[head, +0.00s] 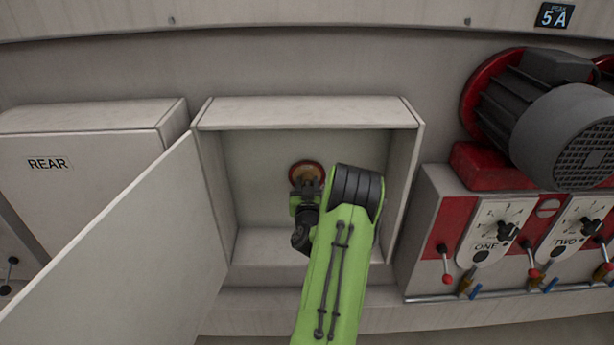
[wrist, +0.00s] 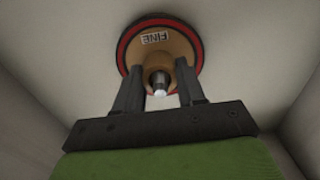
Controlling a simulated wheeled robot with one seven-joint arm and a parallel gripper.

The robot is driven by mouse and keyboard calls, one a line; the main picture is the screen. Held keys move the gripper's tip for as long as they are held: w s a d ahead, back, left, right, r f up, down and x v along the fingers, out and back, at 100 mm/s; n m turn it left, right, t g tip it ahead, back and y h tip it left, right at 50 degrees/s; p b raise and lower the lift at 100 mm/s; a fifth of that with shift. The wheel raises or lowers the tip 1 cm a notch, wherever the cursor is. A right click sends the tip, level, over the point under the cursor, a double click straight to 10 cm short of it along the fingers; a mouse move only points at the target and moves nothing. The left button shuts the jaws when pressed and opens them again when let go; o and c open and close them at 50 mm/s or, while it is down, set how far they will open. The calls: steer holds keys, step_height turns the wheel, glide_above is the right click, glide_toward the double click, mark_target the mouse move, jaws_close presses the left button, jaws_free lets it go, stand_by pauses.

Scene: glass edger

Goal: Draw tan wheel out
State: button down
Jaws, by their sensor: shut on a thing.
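The tan wheel (wrist: 185,49) has a red and dark rim and a label reading FINE. In the wrist view it is at the top, with a metal spindle end showing at its middle. In the head view the wheel (head: 306,171) is inside the open white box, against or near its back wall; I cannot tell whether it touches the wall. My gripper (wrist: 160,82) is shut on the tan wheel's hub, one finger on each side. In the head view my gripper (head: 307,188) is partly hidden by my green arm.
The open box (head: 308,112) has walls close on both sides of my arm. Its door (head: 120,250) stands swung out to the left. A closed box marked REAR (head: 90,135) is at left. A motor (head: 560,120) and control panels (head: 490,230) with knobs and levers are at right.

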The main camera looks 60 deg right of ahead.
steer(key=shift+s+a+b, duration=0.3)
steer(key=shift+a+b, duration=0.25)
steer(key=shift+b, duration=0.15)
steer(key=b+v, duration=0.8)
stand_by(1.0)
steer(key=shift+a, duration=0.1)
steer(key=b+v, duration=1)
steer(key=b, duration=0.2)
